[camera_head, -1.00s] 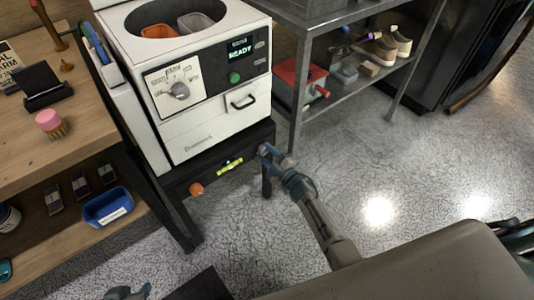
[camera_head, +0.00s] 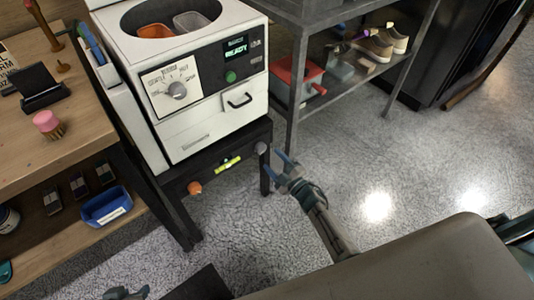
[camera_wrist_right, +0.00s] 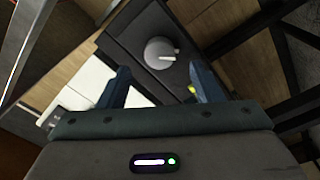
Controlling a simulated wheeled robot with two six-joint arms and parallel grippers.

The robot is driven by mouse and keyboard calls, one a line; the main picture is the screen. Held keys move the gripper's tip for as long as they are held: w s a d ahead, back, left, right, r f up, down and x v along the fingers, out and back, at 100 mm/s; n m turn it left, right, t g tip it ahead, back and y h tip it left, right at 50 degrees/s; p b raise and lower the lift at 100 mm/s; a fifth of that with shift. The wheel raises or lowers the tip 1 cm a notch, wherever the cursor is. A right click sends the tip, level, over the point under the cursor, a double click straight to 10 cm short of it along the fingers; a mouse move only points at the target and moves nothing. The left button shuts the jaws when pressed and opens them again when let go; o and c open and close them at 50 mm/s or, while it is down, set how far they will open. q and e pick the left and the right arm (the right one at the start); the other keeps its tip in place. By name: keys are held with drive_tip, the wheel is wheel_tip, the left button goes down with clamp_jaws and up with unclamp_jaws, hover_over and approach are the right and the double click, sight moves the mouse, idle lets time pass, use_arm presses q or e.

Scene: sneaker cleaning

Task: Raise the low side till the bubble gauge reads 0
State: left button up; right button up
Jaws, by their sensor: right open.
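The yellow-green bubble gauge (camera_head: 229,164) is on the front of the black stand under the white machine; its bubble is too small to read. An orange knob (camera_head: 194,187) is left of it and a grey knob (camera_head: 261,148) is right of it. My right gripper (camera_head: 272,163) is open and empty, just in front of the grey knob and apart from it. In the right wrist view the grey knob (camera_wrist_right: 159,53), with a white mark, lies beyond the open fingers, and a sliver of the gauge (camera_wrist_right: 192,89) shows by one finger. My left gripper (camera_head: 125,293) is partly cut off at the bottom edge.
The white machine (camera_head: 190,142) reads READY and stands on the black stand (camera_head: 216,167). A wooden bench (camera_head: 85,150) is close on the left. A metal shelf (camera_head: 335,88) with shoes and a red box stands behind on the right. The floor right of the stand is clear.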

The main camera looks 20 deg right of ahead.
drive_tip(key=v, duration=0.5)
idle(0.4)
